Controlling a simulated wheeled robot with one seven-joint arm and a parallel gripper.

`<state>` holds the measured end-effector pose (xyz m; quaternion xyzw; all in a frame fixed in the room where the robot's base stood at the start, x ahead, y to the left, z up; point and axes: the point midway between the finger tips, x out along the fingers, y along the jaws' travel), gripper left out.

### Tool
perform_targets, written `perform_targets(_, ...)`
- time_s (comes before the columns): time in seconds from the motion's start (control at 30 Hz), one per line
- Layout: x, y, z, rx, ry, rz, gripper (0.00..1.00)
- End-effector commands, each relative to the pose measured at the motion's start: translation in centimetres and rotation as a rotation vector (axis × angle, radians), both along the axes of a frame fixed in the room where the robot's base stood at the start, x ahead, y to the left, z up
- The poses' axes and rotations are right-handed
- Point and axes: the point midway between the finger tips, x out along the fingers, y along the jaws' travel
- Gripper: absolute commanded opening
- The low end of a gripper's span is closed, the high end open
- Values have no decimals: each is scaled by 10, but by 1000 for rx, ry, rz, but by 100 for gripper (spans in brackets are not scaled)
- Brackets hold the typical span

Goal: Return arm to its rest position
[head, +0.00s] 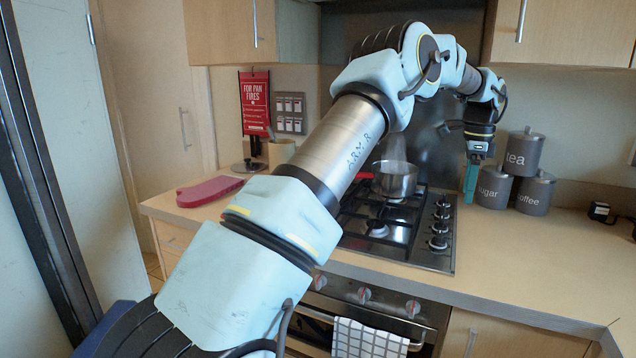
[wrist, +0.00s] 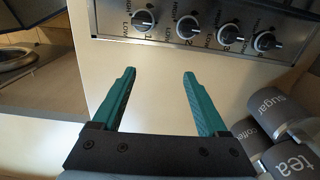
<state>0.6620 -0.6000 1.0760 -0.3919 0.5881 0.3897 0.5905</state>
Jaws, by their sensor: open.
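My arm reaches up and over the kitchen counter in the head view, with my gripper (head: 471,182) pointing down beside the right edge of the gas hob (head: 446,255). In the wrist view my gripper (wrist: 158,95) has its two green fingers spread apart. Nothing is between them, only bare countertop and the hob's edge beyond. A steel saucepan (head: 396,182) with a red handle stands on a rear burner, partly behind my arm.
Grey tea (head: 523,154), sugar (head: 492,190) and coffee (head: 535,196) canisters stand close to the right of my gripper. Hob knobs (wrist: 188,27) lie just ahead in the wrist view. Upper cupboards (head: 565,30) hang above.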

Motion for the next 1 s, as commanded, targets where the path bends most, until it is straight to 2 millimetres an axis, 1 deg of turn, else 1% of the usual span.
perform_targets(0.17,3,18,1,-2,-7,71,76)
perform_targets(0.27,5,33,0,-2,-12,126,76)
perform_targets(0.37,6,52,-1,-4,-18,196,76)
perform_targets(0.47,6,76,-2,-7,-24,284,76)
perform_targets(0.57,5,108,-4,-11,-33,397,76)
perform_targets(0.67,-1,152,-8,-19,-41,554,76)
perform_targets(0.7,-5,173,-10,-22,-46,631,76)
perform_targets(0.77,-15,207,-14,-32,-51,757,76)
perform_targets(0.8,-23,229,-17,-38,-55,843,76)
perform_targets(0.87,-38,263,-22,-48,-60,972,76)
perform_targets(0.9,-49,284,-26,-57,-63,1061,76)
perform_targets(0.97,-69,316,-32,-68,-67,1194,76)
perform_targets(1.0,-84,336,-36,-76,-68,1285,76)
